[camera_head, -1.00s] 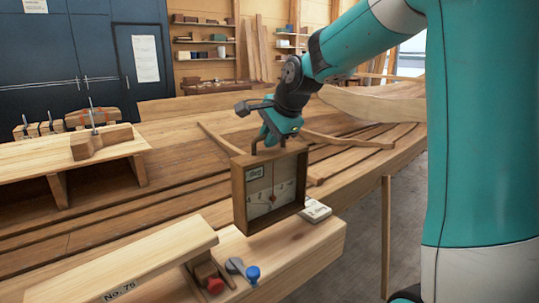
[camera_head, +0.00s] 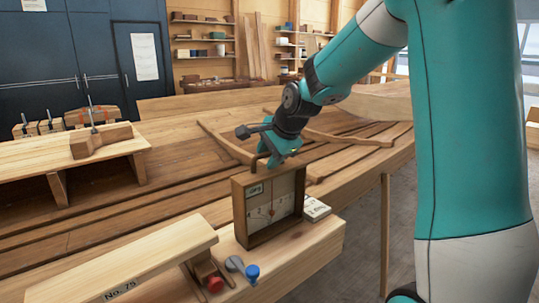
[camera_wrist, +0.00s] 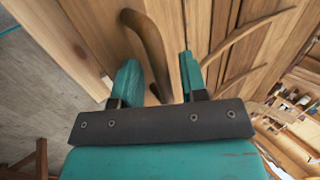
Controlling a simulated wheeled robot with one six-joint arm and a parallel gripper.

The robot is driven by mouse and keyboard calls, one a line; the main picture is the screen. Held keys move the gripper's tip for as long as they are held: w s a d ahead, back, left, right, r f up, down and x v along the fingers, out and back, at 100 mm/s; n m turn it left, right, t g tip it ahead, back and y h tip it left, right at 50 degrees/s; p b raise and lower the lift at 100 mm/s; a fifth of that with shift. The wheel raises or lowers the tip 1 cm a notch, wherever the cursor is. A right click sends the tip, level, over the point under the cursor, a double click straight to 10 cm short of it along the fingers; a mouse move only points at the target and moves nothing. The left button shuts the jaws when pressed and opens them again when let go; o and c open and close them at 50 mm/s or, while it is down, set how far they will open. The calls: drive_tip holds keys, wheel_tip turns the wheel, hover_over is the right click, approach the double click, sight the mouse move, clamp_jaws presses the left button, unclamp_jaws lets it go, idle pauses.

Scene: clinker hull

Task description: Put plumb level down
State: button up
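The plumb level (camera_head: 236,215) is a brown wooden box frame with a pale dial face, a small green label and a handle on top. It stands upright on a pale plank bench (camera_head: 300,258) in the head view. My gripper (camera_head: 272,162) is just above its top, at the handle. In the wrist view my gripper's two teal fingers (camera_wrist: 160,82) are apart, with a gap between them. A curved dark brown bar (camera_wrist: 150,45), which looks like the handle, runs into that gap. The gripper looks open; contact with the handle cannot be made out.
A small white labelled block (camera_head: 316,209) lies right behind the level. A blue knob (camera_head: 252,272), a grey piece (camera_head: 234,264) and a red knob (camera_head: 215,284) lie in front. A board marked No. 75 (camera_head: 150,262) is at left. The planked hull (camera_head: 180,195) lies behind.

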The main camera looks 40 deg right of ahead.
drive_tip(key=shift+r, duration=0.1)
drive_tip(key=a+b+v, duration=0.1)
drive_tip(key=v, duration=1.1)
drive_tip(key=s+a+f+n+g+y, duration=0.1)
drive_tip(key=s+a+f+n+g, duration=0.2)
drive_tip(key=s+a+f+n, duration=0.3)
drive_tip(key=s+a+f+n+g+y, duration=0.2)
drive_tip(key=s+a+f+n, duration=0.4)
drive_tip(key=s+a+n, duration=0.9)
drive_tip(key=a+n+g, duration=0.1)
drive_tip(key=a+n, duration=0.1)
drive_tip(key=n, duration=0.1)
drive_tip(key=shift+s+a+f+n+g+y, duration=0.2)
drive_tip(key=shift+s+a+n+g+y, duration=0.1)
drive_tip(key=shift+s+a+n, duration=0.1)
